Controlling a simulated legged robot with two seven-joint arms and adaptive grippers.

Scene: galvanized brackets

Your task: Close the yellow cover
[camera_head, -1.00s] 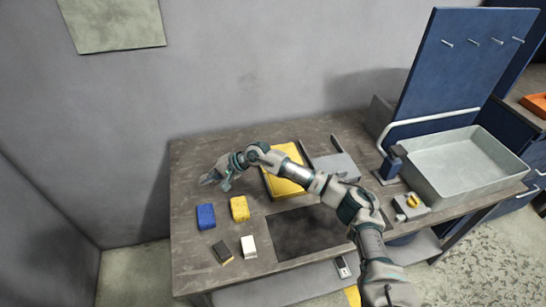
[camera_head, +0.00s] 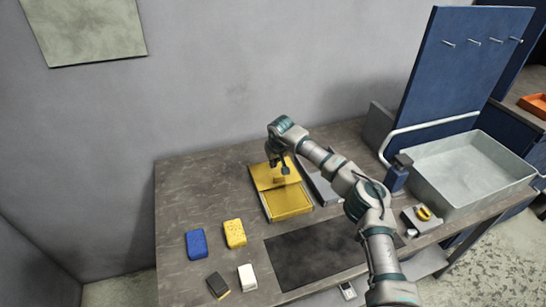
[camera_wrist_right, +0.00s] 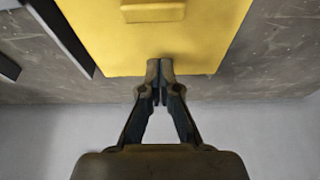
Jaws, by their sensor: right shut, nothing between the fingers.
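The yellow box (camera_head: 290,215) sits on the workbench, its shallow yellow tray at the front. A yellow cover (camera_head: 264,176) shows at its back, apparently raised at an angle; its exact tilt is hard to tell. My right gripper (camera_head: 283,170) points down at the cover, shut and empty, and hides part of it. In the right wrist view the shut fingertips (camera_wrist_right: 161,78) are at the edge of a yellow panel (camera_wrist_right: 100,35), which has a raised yellow tab (camera_wrist_right: 153,10). Whether they touch it is unclear. My left gripper is not in view.
A blue sponge (camera_head: 196,244), a yellow sponge (camera_head: 234,233), a white block (camera_head: 247,278) and a dark block (camera_head: 217,285) lie at the front left. A dark mat (camera_head: 305,258) lies in front of the box. A basin (camera_head: 465,168) stands at right. The left back bench is clear.

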